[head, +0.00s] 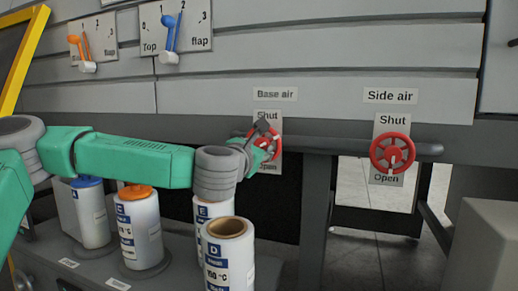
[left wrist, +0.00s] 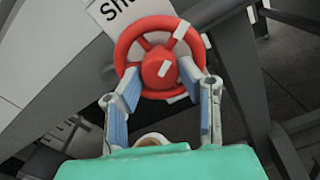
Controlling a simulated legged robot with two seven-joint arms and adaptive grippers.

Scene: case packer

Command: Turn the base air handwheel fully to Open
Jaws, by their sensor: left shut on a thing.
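The red base air handwheel (head: 271,150) is on a grey pipe under the "Base air" label (head: 275,94). "Shut" is on the plate above it and "Open" below, both partly covered. My left gripper (head: 262,137) reaches it from the left and hides part of it. In the left wrist view the handwheel (left wrist: 160,68) is at the top centre, and the two fingers of my left gripper (left wrist: 166,92) are at its lower rim, one on each side, shut on the wheel. White marks show on its rim and hub. My right gripper is not in view.
A second red handwheel, side air (head: 392,153), is to the right on the same pipe. Bottles, including the one marked D (head: 228,262), stand below my left arm. Two lever dials, one with a blue lever (head: 171,34), are above. A grey box (head: 484,245) is at lower right.

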